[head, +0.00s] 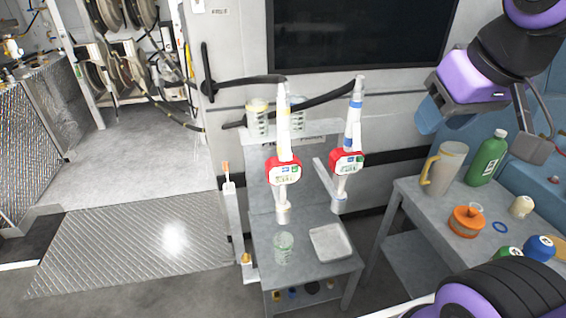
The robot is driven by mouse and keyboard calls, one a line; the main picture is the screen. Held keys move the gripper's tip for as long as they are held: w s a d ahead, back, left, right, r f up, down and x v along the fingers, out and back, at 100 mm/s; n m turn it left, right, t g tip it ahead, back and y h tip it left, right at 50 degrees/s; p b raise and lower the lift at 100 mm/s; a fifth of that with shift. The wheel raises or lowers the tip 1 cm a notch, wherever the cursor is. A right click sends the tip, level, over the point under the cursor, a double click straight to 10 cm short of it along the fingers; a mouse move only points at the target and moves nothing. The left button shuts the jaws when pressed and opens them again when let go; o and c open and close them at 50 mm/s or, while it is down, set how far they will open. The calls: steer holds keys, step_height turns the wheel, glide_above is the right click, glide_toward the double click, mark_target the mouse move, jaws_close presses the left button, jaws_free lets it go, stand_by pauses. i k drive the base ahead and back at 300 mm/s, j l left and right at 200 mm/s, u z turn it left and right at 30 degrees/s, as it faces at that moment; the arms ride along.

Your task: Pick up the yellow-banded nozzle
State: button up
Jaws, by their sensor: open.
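The yellow-banded nozzle (284,150) is the left of two nozzles in the head view. It stands upright on a grey stand, with a pale body, a red-framed meter and a yellow band near its upper part. A black hose runs to its top. A similar nozzle with a blue band (352,130) stands to its right. My gripper (440,114) is at the upper right, open, well to the right of both nozzles and apart from them. Its fingertips are small and partly hidden in this view.
A grey stand (262,232) holds a clear jar (284,247) and a tray (331,243). A side table (420,205) at right carries a jug (443,168), a green bottle (488,158) and an orange container (466,222). Hose reels (125,70) are at the back left. The left floor is clear.

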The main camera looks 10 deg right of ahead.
mark_target(285, 177)
steer(key=i+j, duration=0.15)
steer(key=i, duration=0.3)
steer(key=i+j, duration=0.15)
steer(key=i, duration=0.25)
steer(key=k+j, duration=0.15)
steer(key=j, duration=0.2)
steer(key=k+j, duration=0.15)
steer(key=j, duration=0.25)
steer(key=k+j, duration=0.15)
steer(key=j, duration=0.2)
steer(key=z, duration=0.05)
